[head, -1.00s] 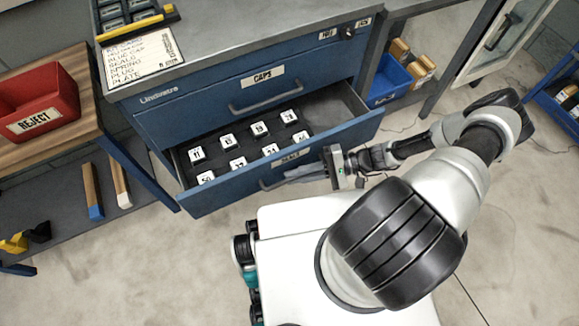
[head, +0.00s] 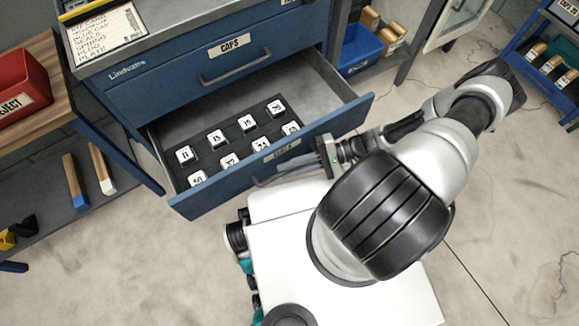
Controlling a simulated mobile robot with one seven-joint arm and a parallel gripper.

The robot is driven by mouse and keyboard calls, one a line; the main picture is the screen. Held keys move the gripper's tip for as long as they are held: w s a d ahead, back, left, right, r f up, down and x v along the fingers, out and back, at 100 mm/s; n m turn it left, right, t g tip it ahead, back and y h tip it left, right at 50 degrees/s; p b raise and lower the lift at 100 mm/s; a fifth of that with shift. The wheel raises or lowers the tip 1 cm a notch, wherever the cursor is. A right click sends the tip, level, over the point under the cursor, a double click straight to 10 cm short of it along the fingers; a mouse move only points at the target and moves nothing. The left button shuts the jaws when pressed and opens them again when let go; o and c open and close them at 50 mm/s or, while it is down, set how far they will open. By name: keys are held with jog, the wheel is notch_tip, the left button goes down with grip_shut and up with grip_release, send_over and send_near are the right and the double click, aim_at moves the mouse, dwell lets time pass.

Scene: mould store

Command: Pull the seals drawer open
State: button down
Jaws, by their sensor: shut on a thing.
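The seals drawer (head: 196,206) is the lower drawer of the blue cabinet and stands well open. Its front label is small and partly blurred. Inside, several white numbered blocks (head: 216,139) sit in a dark insert, with bare drawer floor behind them. My gripper (head: 292,172) is at the drawer's front, shut on the seals drawer handle (head: 262,181). The fingers and part of the handle are hard to make out against the drawer front.
The caps drawer (head: 180,83) above is shut. A wooden bench with a red reject bin (head: 18,84) stands at left. A blue bin (head: 358,50) sits on a shelf at the back. Bare floor (head: 500,190) lies to the right.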

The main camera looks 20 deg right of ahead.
jog(key=shift+w, duration=0.1)
jog(key=c, duration=2.1)
grip_release()
jog(key=v, duration=1.7)
jog(key=shift+d+r, duration=0.15)
jog(key=shift+d, duration=0.1)
